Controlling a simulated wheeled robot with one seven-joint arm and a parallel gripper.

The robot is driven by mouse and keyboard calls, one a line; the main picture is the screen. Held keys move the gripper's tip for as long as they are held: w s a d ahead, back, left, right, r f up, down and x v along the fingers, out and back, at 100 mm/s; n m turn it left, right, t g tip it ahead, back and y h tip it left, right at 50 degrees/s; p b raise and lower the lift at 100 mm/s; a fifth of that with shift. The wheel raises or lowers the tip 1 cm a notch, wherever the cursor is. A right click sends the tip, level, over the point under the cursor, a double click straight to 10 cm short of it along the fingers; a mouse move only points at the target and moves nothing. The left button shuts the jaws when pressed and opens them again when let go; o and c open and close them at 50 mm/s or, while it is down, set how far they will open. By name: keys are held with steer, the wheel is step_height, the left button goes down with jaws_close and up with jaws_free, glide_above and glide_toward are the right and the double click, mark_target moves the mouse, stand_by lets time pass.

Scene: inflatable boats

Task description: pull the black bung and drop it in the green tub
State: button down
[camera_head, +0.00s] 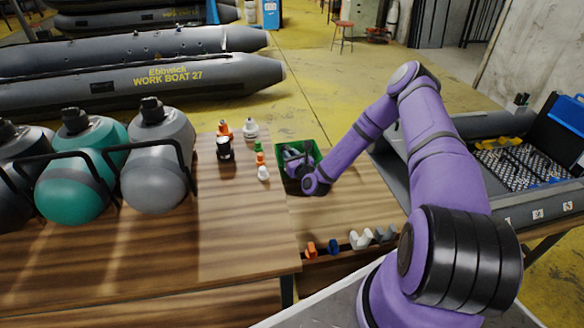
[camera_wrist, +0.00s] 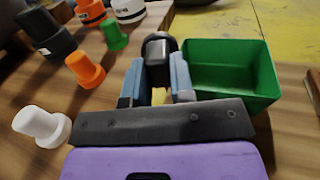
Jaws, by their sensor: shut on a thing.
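The black bung (camera_wrist: 158,48) is between the two blue-grey fingers of my gripper (camera_wrist: 160,82) in the wrist view, and my gripper is shut on it. The green tub (camera_wrist: 262,80) is just right of the fingers in that view, and the part of its inside that shows looks empty. In the head view, my gripper (camera_head: 297,160) overlaps the tub (camera_head: 281,149) and hides much of it. The bung cannot be made out there, and its height over the tub's rim is hard to tell.
Green (camera_wrist: 113,34), orange (camera_wrist: 84,70) and white (camera_wrist: 42,126) plugs stand left of my gripper, with a larger black fitting (camera_head: 224,150) beyond. Gas cylinders (camera_head: 158,160) lie on the left. Small clips (camera_head: 360,239) line the bench's front edge. An open case (camera_head: 500,165) is right.

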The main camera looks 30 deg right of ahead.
steer(key=w+d+f, duration=0.1)
steer(key=w+d, duration=1.2)
steer(key=shift+f, duration=2.75)
steer(key=c, duration=0.9)
jaws_free()
steer(key=s, duration=1.1)
steer(key=shift+d, duration=0.15)
